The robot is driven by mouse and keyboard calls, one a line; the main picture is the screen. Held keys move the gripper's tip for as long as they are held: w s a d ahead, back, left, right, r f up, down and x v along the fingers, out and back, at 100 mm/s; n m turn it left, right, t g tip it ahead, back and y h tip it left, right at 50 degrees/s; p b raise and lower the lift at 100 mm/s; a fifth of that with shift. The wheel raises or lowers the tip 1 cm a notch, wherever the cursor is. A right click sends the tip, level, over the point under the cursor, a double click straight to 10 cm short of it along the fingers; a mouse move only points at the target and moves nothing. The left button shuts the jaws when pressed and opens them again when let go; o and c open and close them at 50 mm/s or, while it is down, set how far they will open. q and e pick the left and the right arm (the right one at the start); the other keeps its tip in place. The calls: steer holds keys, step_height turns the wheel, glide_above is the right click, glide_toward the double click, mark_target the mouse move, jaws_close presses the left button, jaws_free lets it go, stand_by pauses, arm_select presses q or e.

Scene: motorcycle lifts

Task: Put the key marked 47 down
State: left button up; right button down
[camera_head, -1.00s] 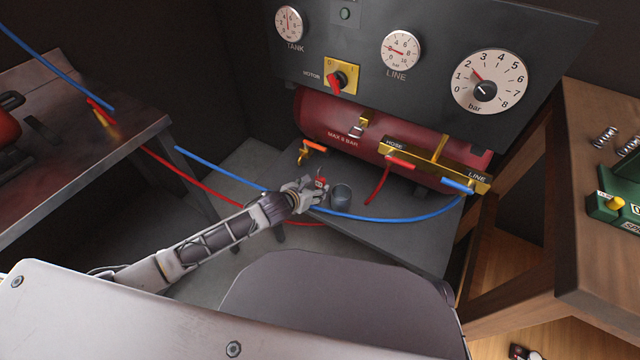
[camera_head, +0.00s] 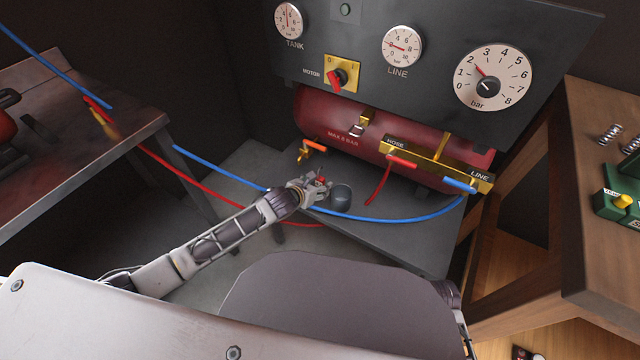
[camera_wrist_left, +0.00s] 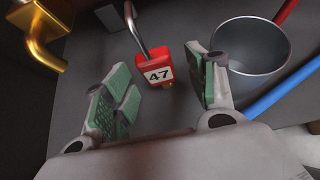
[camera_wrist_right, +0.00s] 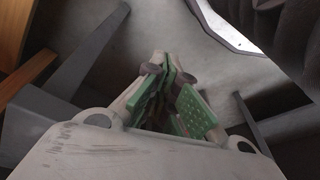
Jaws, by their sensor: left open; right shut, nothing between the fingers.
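Whether the brass bit is a key, I cannot tell. My left gripper (camera_wrist_left: 160,88) is open, with green-padded fingers on either side of the block and gaps showing beside it. In the head view the left gripper (camera_head: 316,190) is over the grey bench beside a small red patch (camera_head: 321,180). My right gripper (camera_wrist_right: 164,78) is shut and empty in the right wrist view, above the floor.
A grey cup (camera_head: 341,198) stands just right of the left gripper, close to its right finger. A blue hose (camera_head: 385,219) curves across the bench (camera_head: 400,245). A brass valve (camera_head: 304,155) is behind. The red tank (camera_head: 340,128) and gauge panel bound the back.

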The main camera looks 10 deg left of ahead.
mark_target(319, 184)
arm_select(q)
steer(key=shift+b+x, duration=0.4)
steer(key=shift+x, duration=0.8)
steer(key=shift+w+f, duration=0.25)
steer(key=shift+w, duration=0.05)
arm_select(e)
steer(key=shift+w+a+r, duration=0.1)
steer(key=shift+a+r, duration=0.1)
steer(key=shift+r, duration=0.9)
steer(key=shift+f, duration=0.1)
arm_select(q)
steer(key=c, duration=1.1)
steer(key=shift+r, duration=0.25)
